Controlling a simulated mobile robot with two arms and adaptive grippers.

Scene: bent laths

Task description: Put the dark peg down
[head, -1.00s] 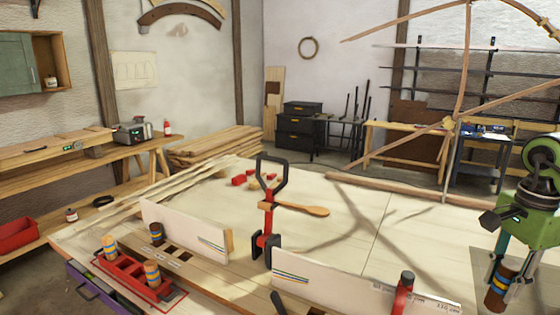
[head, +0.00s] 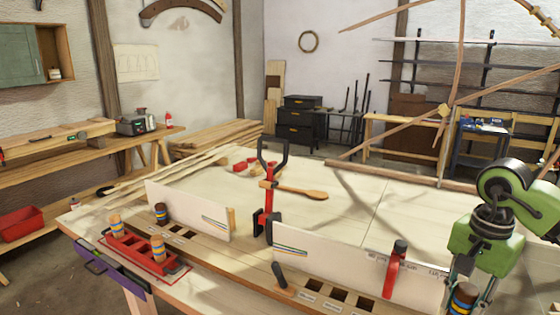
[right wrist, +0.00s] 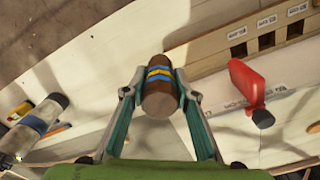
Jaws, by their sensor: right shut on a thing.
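The dark peg (head: 463,299), brown with blue and yellow bands, is at the lower right of the head view. My right gripper (right wrist: 158,88) is shut on it, with one finger on each side in the right wrist view. A slotted wooden strip with square holes (head: 340,297) lies to the left of the peg in the head view. In the right wrist view this strip (right wrist: 218,52) is at the upper right, apart from the peg. Another dark peg (head: 161,213) stands by the left white board. My left gripper is not in view.
A red clamp (head: 396,270) stands on the right white board (head: 330,272), close to my right gripper. A red tray (head: 130,262) with light pegs is at the left. Another clamp (head: 268,200) stands mid-table. The table top behind the boards is mostly clear.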

